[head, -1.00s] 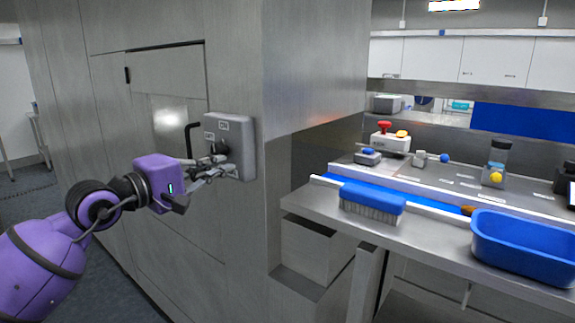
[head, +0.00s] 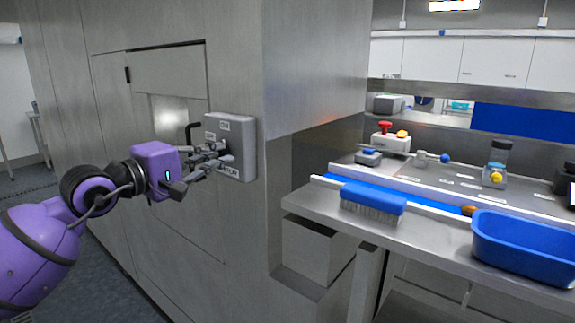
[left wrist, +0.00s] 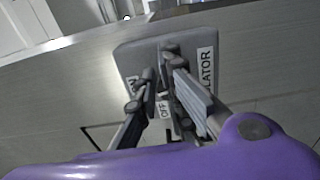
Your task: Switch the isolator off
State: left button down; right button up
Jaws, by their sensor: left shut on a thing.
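The isolator (head: 246,150) is a grey box on the side of the steel cabinet. It shows in the left wrist view (left wrist: 128,58) with white labels; "OFF" and part of "ISOLATOR" can be read. My left gripper (head: 222,153) is at the box's front face, its purple body just left of it. In the left wrist view its fingers (left wrist: 160,78) are shut on the dark grey isolator handle (left wrist: 170,50). The fingers hide much of the handle, so I cannot tell its exact setting. My right gripper is not in view.
To the right, a steel bench (head: 325,215) carries a blue brush (head: 372,198), a blue tub (head: 530,238) and a small white control box with a red button (head: 390,140). The floor at left is clear.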

pick_arm(q)
jog(key=shift+s+d+r, duration=0.1)
jog(key=shift+d+r, duration=0.05)
jog(key=shift+r, duration=0.65)
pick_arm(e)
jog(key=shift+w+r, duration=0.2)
pick_arm(q)
jog(key=shift+s+d+r, duration=0.1)
jog(key=shift+d, duration=0.1)
jog(key=v, duration=0.2)
jog(key=f+v, duration=0.1)
jog(key=v, duration=0.2)
jog(key=shift+s, duration=0.15)
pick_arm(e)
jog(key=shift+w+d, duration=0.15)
